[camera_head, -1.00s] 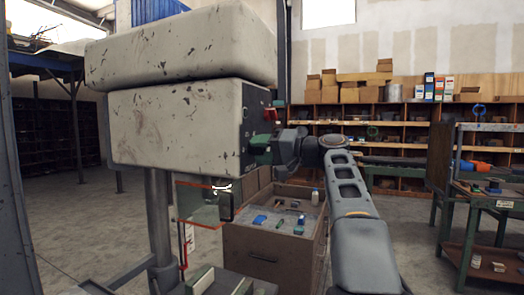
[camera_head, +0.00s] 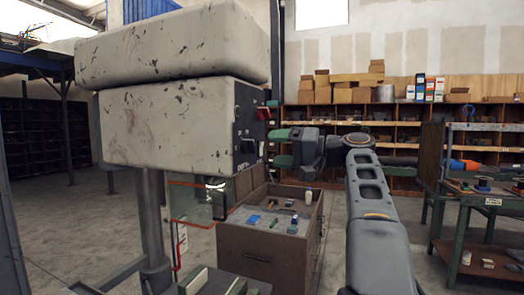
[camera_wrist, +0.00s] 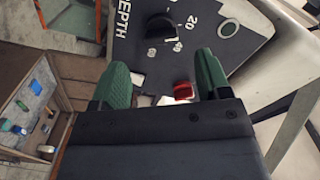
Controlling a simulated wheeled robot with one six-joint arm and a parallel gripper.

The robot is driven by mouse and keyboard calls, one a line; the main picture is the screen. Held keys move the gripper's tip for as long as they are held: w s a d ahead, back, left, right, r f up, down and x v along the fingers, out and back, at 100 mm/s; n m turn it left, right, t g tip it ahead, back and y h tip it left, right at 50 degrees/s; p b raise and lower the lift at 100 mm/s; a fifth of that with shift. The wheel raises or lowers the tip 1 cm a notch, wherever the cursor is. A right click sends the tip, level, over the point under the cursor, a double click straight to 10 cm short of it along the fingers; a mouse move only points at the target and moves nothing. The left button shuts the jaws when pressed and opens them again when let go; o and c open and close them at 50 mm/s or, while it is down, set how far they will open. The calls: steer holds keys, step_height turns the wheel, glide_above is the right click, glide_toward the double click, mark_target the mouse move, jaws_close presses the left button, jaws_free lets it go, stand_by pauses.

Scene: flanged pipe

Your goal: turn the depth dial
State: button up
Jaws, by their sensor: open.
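The depth dial (camera_wrist: 160,25) is a dark round knob on the machine's black panel, beside the white word DEPTH and numbers such as 20 and 40. It is at the top of the wrist view, beyond my fingertips. My gripper (camera_wrist: 163,72) is open, its two green fingers apart with nothing between them held. In the head view my gripper (camera_head: 281,147) is just right of the machine's side panel (camera_head: 247,125), apart from it. The dial is too small to make out there.
A red switch (camera_wrist: 183,91) on the panel shows between my fingers in the wrist view. The pale machine body (camera_head: 180,125) stands at left. A brown drawer cabinet (camera_head: 270,240) with small items is below. A green workbench (camera_head: 480,200) stands at right.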

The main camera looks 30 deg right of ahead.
steer(key=v, duration=0.7)
stand_by(0.5)
steer(key=w+d+f+m+h, duration=0.2)
steer(key=d+f+m+h, duration=0.1)
steer(key=f, duration=0.3)
steer(key=w+d+f+m+h, duration=0.2)
steer(key=f+m+h, duration=0.1)
steer(key=f, duration=0.4)
steer(key=s+a+f+g+h+p, duration=0.1)
steer(key=a+f+g+h+p, duration=0.2)
steer(key=f, duration=0.7)
steer(key=s+a+f+n+g+h+p, duration=0.25)
steer(key=s+a+f+g, duration=0.35)
steer(key=s+a+f, duration=0.35)
steer(key=s+a+n+p, duration=0.1)
steer(key=s+a+n, duration=0.1)
steer(key=a, duration=0.4)
steer(key=s+a+f+n+p, duration=0.1)
steer(key=s+a+n+p, duration=0.1)
steer(key=a+n, duration=0.3)
steer(key=shift+s+a+f+g+h+p, duration=0.15)
steer(key=shift+s+a+g+h+p, duration=0.3)
steer(key=shift+s, duration=0.3)
